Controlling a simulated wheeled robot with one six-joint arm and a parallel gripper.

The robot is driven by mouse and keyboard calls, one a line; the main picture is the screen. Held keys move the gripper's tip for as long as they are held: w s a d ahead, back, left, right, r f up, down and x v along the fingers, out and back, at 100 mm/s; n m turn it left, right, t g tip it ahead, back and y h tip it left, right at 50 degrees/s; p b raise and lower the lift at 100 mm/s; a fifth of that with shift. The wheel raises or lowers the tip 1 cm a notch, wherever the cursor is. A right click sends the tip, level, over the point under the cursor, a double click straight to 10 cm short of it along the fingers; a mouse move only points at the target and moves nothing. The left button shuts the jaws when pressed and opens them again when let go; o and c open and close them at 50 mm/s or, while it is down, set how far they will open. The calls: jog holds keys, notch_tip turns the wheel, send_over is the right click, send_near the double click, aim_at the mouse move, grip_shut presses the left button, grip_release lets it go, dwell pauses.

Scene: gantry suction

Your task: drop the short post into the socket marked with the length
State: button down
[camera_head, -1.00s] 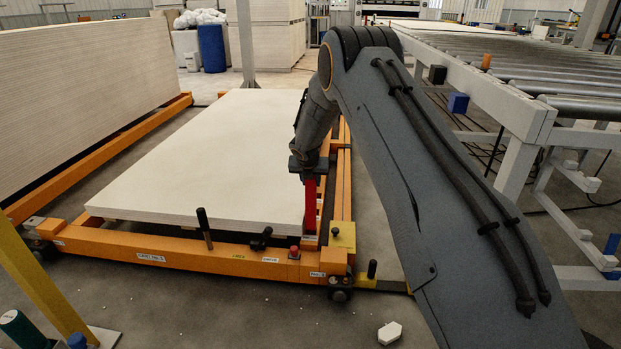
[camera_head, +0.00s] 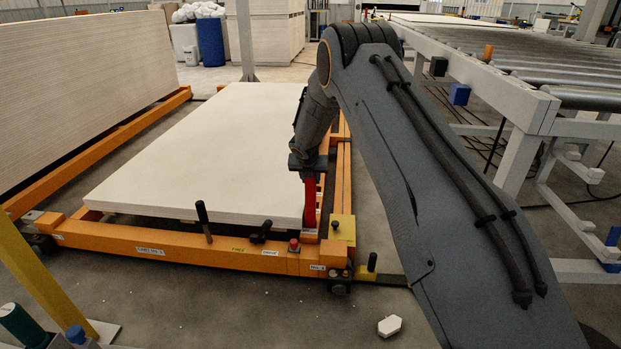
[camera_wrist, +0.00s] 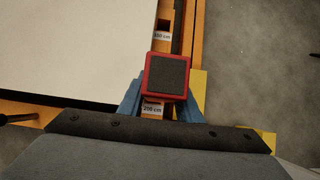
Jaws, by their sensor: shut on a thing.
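The short post (camera_head: 310,202) is red and stands about upright over the orange side rail, by the near right corner of the white board stack. My gripper (camera_head: 308,168) is shut on it from above. In the wrist view the post (camera_wrist: 168,75) shows a dark square top with a red rim, between the blue fingers of my gripper (camera_wrist: 163,95). A label reading 160 cm (camera_wrist: 162,36) lies just beyond the post, beside a dark square socket (camera_wrist: 164,24). A label that seems to read 250 cm (camera_wrist: 152,108) lies on the near side. The post's foot is hidden.
The white board stack (camera_head: 190,160) lies on the orange cart (camera_head: 180,249), close left of the post. A black handle (camera_head: 203,220) and a red button (camera_head: 293,244) are on the front beam. A roller conveyor (camera_head: 500,95) stands at right. A white block (camera_head: 389,325) lies on the floor.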

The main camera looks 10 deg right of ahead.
aim_at(311, 191)
jog(key=shift+f+b, duration=1.5)
jog(key=shift+f, duration=1.2)
jog(key=c, duration=1.2)
grip_release()
jog(key=shift+f, duration=0.1)
jog(key=shift+s, duration=0.1)
jog(key=shift+p+v, duration=1.4)
jog(key=shift+v, duration=2.45)
